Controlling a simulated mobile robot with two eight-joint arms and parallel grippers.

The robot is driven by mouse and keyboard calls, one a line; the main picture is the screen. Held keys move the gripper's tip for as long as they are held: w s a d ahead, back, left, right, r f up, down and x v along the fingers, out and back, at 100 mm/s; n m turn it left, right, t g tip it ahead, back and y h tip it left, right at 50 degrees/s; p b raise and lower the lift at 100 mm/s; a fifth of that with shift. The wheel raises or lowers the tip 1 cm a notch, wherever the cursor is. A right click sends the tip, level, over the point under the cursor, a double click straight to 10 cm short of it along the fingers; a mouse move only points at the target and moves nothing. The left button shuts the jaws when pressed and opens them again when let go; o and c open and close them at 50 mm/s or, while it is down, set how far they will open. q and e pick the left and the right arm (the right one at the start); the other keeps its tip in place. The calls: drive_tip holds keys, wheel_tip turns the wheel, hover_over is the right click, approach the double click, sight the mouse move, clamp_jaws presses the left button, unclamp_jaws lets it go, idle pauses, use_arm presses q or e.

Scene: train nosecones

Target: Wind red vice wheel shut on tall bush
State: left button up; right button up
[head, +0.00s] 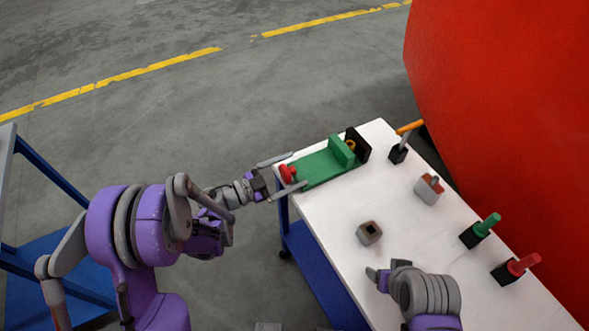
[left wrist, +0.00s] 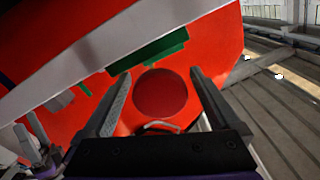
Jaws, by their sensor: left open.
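The green vice (head: 320,168) lies at the far left end of the white table, with a black plate (head: 363,147) at its far end. Its red wheel (head: 288,174) faces my left gripper (head: 282,174). In the left wrist view the wheel (left wrist: 160,94) is a round red disc between the two open fingers (left wrist: 160,100), with visible gaps on both sides. A small orange ring (head: 351,145) shows by the black plate; I cannot tell whether it is the tall bush.
On the white table (head: 335,210) stand a brown-grey block with a hole (head: 369,233), a grey-red block (head: 429,189), a green-handled piece (head: 481,230), a red-handled piece (head: 516,268) and a grey-handled piece (head: 399,150). A large red body (head: 510,90) rises behind the table.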

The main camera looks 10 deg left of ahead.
use_arm(q)
drive_tip(key=v, duration=0.9)
drive_tip(key=shift+s+a+b, duration=0.15)
drive_tip(key=shift+a+b, duration=0.05)
drive_tip(key=shift+b, duration=0.2)
drive_tip(key=shift+o, duration=0.2)
